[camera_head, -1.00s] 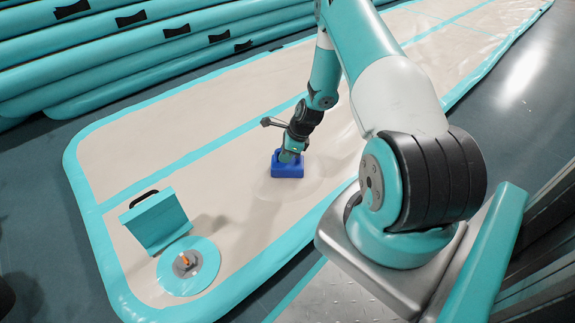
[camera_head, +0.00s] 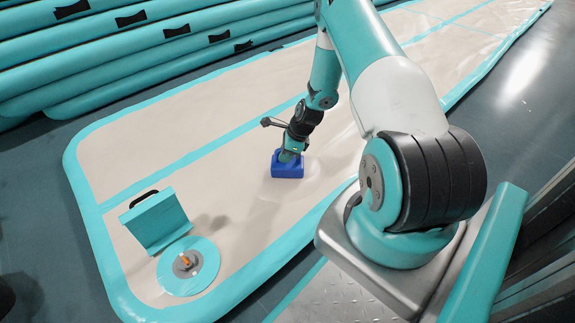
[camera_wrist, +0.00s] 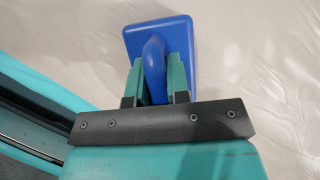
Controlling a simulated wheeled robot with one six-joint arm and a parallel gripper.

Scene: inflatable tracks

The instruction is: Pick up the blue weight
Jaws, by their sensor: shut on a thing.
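The blue weight (camera_head: 287,170) is a block with rounded corners on the beige inflatable track (camera_head: 225,125). In the wrist view the blue weight (camera_wrist: 178,38) has a raised handle along its middle. My gripper (camera_wrist: 160,70) is shut on this handle, with one teal finger on each side. In the head view my gripper (camera_head: 291,155) reaches down onto the top of the weight and partly hides it. The weight looks upright and on or very close to the track; I cannot tell whether there is a gap.
A teal wedge-shaped block with a black handle (camera_head: 156,220) and a teal disc with an orange-tipped centre (camera_head: 188,266) stand on the track at the lower left. Stacked teal inflatable tubes (camera_head: 130,50) lie at the upper left. The track around the weight is clear.

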